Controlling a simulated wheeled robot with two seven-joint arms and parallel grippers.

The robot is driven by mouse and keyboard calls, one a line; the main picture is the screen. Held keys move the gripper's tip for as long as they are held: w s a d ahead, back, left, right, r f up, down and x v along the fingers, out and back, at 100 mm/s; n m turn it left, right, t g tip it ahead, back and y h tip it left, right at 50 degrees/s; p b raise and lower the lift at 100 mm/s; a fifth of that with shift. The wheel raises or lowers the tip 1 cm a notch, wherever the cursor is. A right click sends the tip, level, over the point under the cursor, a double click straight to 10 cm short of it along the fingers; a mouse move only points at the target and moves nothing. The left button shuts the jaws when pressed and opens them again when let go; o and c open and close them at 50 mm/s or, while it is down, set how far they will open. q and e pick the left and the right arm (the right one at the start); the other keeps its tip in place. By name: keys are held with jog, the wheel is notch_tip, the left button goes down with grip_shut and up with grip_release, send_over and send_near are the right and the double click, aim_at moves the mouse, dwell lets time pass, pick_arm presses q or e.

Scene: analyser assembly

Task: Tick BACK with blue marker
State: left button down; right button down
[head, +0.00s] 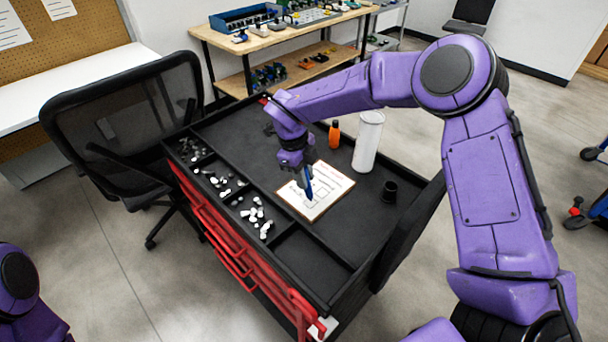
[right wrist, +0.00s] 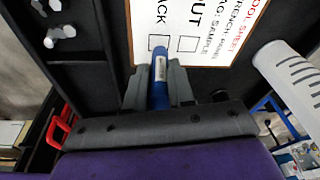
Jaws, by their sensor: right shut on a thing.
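The blue marker (head: 309,190) is held in my right gripper (head: 304,174), tip down over the white sheet (head: 335,184) on the black cart top. In the right wrist view, the marker (right wrist: 160,82) lies between the two grey fingers. The sheet (right wrist: 215,22) shows printed text, with OUT and part of BACK readable, each beside a square box. The marker's end overlaps the box (right wrist: 157,40) by BACK and hides part of it; I cannot tell whether it touches the paper. The box (right wrist: 187,44) by OUT looks empty. My left gripper is out of view.
An orange bottle (head: 334,135), a white cylinder (head: 368,142) and a black cup (head: 389,191) stand on the cart (head: 258,127) behind and right of the sheet. Compartments with small white parts (head: 256,217) lie left. A black chair (head: 125,130) stands beside the cart.

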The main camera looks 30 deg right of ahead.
jog(key=shift+s+r, duration=0.15)
jog(key=shift+s, duration=0.05)
jog(key=shift+w+f, duration=0.25)
jog(key=shift+s, duration=0.15)
jog(key=shift+f+b, duration=0.3)
jog(key=shift+f, duration=0.15)
dwell(1.5)
notch_tip(320, 180, up, 7)
jog(key=p, duration=0.6)
jog(key=shift+p, duration=0.4)
